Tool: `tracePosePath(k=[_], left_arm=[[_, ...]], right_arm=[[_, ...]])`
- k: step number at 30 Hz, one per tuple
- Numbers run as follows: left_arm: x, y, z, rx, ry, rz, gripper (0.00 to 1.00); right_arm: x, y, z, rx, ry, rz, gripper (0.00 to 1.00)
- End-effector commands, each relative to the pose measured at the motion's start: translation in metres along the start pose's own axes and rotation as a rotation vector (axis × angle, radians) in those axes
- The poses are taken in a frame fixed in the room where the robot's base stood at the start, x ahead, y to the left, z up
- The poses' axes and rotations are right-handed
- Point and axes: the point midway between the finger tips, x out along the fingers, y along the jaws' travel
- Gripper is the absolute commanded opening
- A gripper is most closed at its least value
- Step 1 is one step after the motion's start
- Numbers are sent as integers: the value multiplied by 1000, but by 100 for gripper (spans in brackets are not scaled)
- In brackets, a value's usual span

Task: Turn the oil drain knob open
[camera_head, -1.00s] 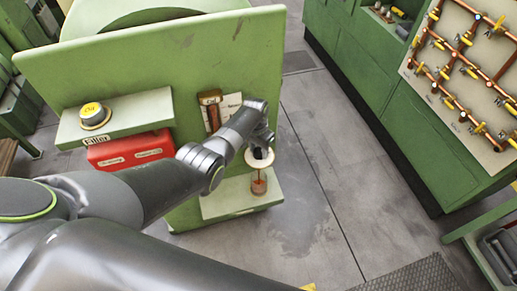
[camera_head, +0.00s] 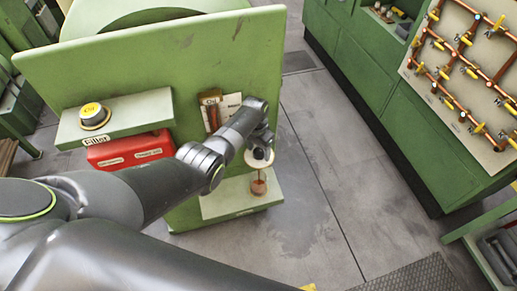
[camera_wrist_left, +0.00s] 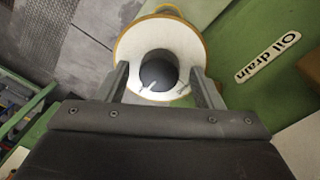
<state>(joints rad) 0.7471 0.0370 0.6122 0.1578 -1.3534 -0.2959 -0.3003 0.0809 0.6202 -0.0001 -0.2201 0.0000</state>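The oil drain (camera_head: 251,163) shows in the head view as a pale round disc with a dark centre, low on the green machine's right side. In the left wrist view, the pale disc (camera_wrist_left: 178,38) has a dark rounded knob (camera_wrist_left: 158,73) at its middle. My left gripper (camera_wrist_left: 160,78) faces it, with one finger on each side of the dark knob and a visible gap to it. The fingers are spread. In the head view, my left wrist partly hides the drain and the fingertips are hard to make out. My right gripper is not in view.
An "Oil drain" label (camera_wrist_left: 268,57) is beside the disc. A small reddish cup (camera_head: 258,187) stands on a green ledge (camera_head: 222,203) below the drain. Clear floor (camera_head: 320,190) lies right.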

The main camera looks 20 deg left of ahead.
Motion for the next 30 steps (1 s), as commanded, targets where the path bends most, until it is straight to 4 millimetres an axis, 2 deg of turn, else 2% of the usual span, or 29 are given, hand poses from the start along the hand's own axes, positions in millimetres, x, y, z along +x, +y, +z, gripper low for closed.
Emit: tracePosePath(k=[9, 17, 30], left_arm=[[-3, 0, -1, -1, 2, 0, 61], [-24, 0, 0, -1, 2, 0, 61], [-102, -1, -1, 0, 5, -2, 61]], right_arm=[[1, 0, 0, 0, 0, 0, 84], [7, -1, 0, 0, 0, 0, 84], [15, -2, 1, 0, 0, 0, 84]])
